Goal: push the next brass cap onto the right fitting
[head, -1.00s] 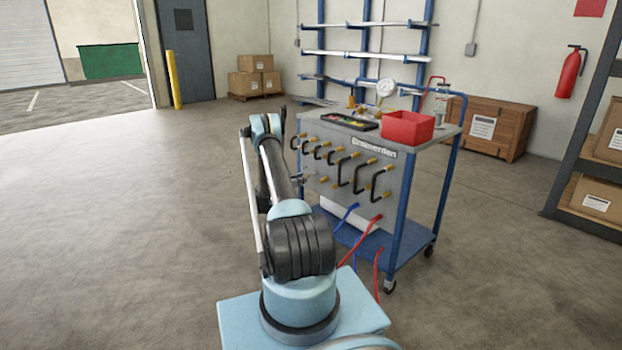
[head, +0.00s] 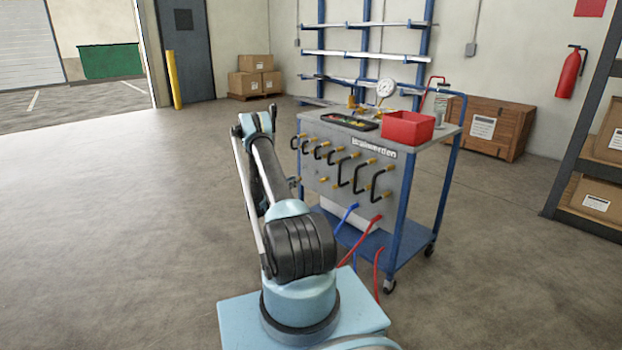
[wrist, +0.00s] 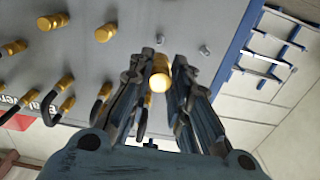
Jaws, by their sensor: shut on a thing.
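My gripper (wrist: 163,61) is shut on a brass cap (wrist: 161,76), which sits between the fingertips in the wrist view. The cap looks apart from the grey panel (wrist: 120,60), though the gap is hard to judge. Two small bare silver fittings show on the panel beyond the fingers, a left one (wrist: 160,38) and a right one (wrist: 205,50). A brass cap (wrist: 105,33) is on the panel to the left of them. In the head view my arm largely hides the gripper, at the left side of the panel (head: 322,186).
Several brass fittings with black hose loops (head: 362,176) stick out of the panel. Red and blue hoses hang below. The floor left is clear.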

